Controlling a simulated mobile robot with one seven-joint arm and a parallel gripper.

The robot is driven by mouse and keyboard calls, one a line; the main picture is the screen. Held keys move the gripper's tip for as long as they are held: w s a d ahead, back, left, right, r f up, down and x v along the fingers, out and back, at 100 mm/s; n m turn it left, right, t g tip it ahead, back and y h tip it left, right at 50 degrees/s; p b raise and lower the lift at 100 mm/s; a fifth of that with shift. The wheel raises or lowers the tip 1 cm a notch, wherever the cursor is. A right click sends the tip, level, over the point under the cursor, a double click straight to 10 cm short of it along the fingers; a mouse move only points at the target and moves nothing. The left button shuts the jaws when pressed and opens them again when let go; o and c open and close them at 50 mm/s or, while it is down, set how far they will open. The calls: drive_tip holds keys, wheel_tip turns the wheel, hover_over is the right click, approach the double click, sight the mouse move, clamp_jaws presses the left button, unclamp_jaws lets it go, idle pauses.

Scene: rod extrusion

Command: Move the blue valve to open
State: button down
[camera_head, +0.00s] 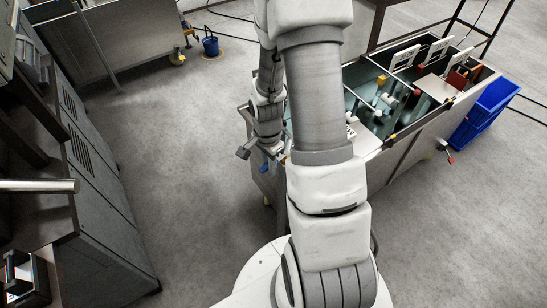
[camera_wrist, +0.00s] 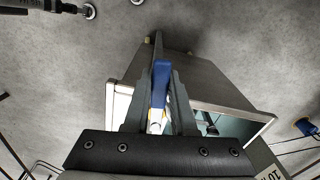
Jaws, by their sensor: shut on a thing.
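The blue valve (camera_wrist: 160,82) shows in the wrist view as a blue lever between the two dark fingers of my gripper (camera_wrist: 158,98). The fingers are shut on the lever, one on each side. A pale fitting with a yellowish part lies below it in the picture, partly hidden by the gripper. In the head view a small blue part of the valve (camera_head: 265,167) shows at the left end of the metal tank (camera_head: 405,148).
The tank holds fittings and white panels. A blue bin (camera_head: 485,113) stands against its right end. A red-handled valve (camera_head: 450,159) sticks out at its front. A grey cabinet (camera_head: 95,190) lines the left side. The floor between cabinet and tank is clear.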

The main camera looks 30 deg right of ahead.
drive_tip(key=shift+s, duration=0.15)
drive_tip(key=shift+s+d+n, duration=0.15)
drive_tip(key=shift+s+n, duration=0.35)
drive_tip(key=shift+n, duration=0.6)
drive_tip(key=shift+s+d+n, duration=0.25)
drive_tip(key=shift+s+n, duration=0.25)
drive_tip(key=shift+n, duration=0.5)
drive_tip(key=shift+d, duration=0.1)
drive_tip(key=shift+s+d+n, duration=0.25)
drive_tip(key=shift+s+n, duration=0.2)
drive_tip(key=shift+n, duration=0.55)
